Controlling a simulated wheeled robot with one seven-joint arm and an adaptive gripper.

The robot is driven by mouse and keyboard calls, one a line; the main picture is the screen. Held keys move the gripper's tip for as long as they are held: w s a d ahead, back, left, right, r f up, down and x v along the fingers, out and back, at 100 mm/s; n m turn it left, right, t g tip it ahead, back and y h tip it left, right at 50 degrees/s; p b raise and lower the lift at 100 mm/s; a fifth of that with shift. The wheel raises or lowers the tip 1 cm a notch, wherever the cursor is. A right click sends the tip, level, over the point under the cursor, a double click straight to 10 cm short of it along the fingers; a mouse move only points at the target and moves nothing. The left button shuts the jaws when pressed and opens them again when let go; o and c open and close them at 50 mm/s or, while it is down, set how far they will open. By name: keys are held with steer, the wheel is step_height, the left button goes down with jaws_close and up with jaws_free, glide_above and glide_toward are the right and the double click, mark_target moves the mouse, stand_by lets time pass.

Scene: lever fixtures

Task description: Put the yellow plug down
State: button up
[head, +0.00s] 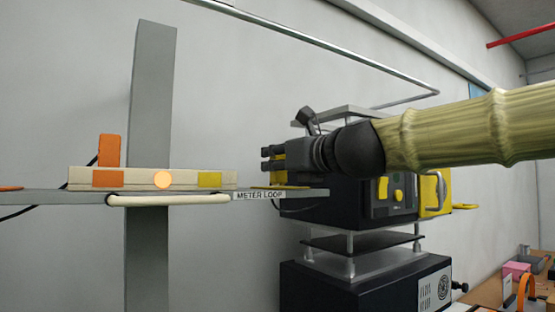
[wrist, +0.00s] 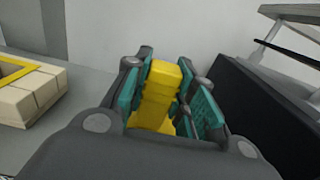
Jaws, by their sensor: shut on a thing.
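The yellow plug (wrist: 158,95) stands between the teal finger pads in the wrist view. My gripper (wrist: 168,92) is shut on it. In the head view my gripper (head: 272,158) reaches in from the right, just above the right end of the grey shelf (head: 60,198), and its fingers largely hide the plug. A pale block (head: 135,180) on the shelf lies left of my gripper, apart from it. The block has an orange patch, a glowing round lamp and a yellow patch. I cannot tell whether the plug touches the shelf.
An orange plug (head: 109,150) stands upright at the block's left part. A "METER LOOP" label (head: 259,196) is on the shelf edge. Dark equipment with yellow parts (head: 397,194) stands close behind and below my arm. A grey post (head: 152,90) rises behind the shelf.

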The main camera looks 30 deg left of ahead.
steer(key=shift+f, duration=0.15)
steer(key=o, duration=1)
steer(key=shift+w, duration=0.1)
steer(key=shift+r, duration=0.2)
steer(key=shift+d+f, duration=0.2)
steer(key=shift+d, duration=0.15)
steer(key=b+v, duration=0.3)
steer(key=v, duration=0.8)
steer(key=shift+s+d+b, duration=0.1)
steer(key=shift+s+b, duration=0.15)
steer(key=shift+b, duration=0.1)
